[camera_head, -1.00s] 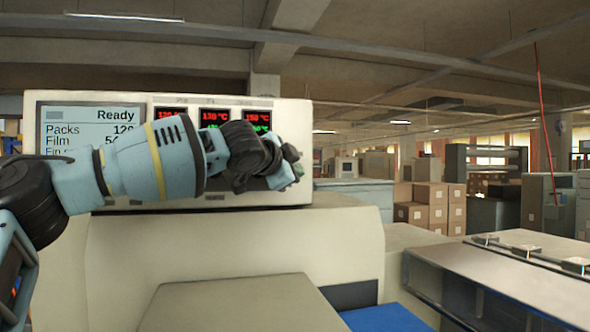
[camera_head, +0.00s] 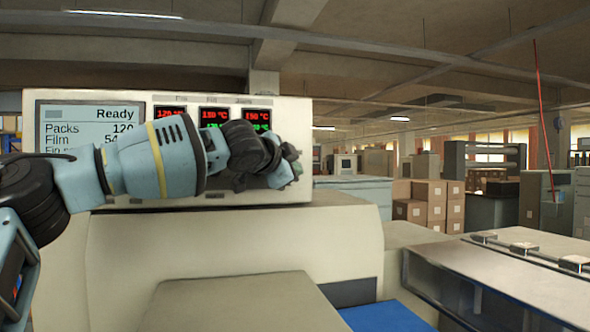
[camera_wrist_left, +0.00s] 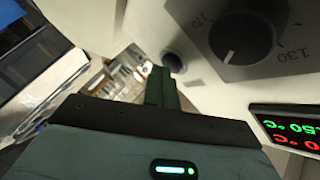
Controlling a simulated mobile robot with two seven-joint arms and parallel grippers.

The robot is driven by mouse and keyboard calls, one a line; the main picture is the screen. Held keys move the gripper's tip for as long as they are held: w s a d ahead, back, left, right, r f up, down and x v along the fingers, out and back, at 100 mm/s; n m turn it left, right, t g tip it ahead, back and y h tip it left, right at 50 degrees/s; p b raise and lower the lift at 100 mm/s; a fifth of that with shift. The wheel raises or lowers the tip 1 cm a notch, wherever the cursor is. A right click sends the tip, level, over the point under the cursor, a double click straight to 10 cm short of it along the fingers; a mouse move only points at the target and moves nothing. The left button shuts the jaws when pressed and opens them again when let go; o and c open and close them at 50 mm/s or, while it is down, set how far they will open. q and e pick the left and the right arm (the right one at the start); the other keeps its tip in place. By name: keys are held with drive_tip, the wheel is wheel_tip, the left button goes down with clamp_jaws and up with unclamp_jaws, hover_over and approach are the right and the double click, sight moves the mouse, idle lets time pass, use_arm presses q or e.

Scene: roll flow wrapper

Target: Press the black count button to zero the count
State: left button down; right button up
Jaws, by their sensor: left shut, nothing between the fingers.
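A small dark round button (camera_wrist_left: 174,62) is on the pale panel in the left wrist view, next to a grey dial. Its label cannot be read. My left gripper (camera_wrist_left: 161,86) is shut and empty, with its green fingertips just beside the button in that view. I cannot tell whether they touch it. In the head view, my left gripper (camera_head: 290,170) is in front of the panel's lower right corner, and the wrist hides the button there. The screen (camera_head: 90,125) reads "Ready" and "Packs 120". My right gripper is not in view.
The control panel (camera_head: 300,120) stands on the cream machine body (camera_head: 235,240). Temperature displays (camera_head: 215,117) line its top, and one (camera_wrist_left: 290,128) is near the gripper. The dial (camera_wrist_left: 232,40) sticks out beside the fingers. A conveyor-like metal deck (camera_head: 500,275) is at right.

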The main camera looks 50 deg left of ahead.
use_arm(q)
drive_tip(key=shift+w+a, duration=0.1)
drive_tip(key=shift+a, duration=0.1)
idle(0.6)
drive_tip(key=shift+d, duration=0.1)
drive_tip(key=shift+s+d, duration=0.45)
drive_tip(key=shift+d, duration=0.2)
drive_tip(key=d, duration=0.1)
drive_tip(key=s+d, duration=0.1)
drive_tip(key=d, duration=0.1)
drive_tip(key=s+d, duration=0.1)
drive_tip(key=shift+s+d+b, duration=0.1)
drive_tip(key=shift+d+b, duration=0.15)
drive_tip(key=shift+b, duration=0.05)
idle(1.1)
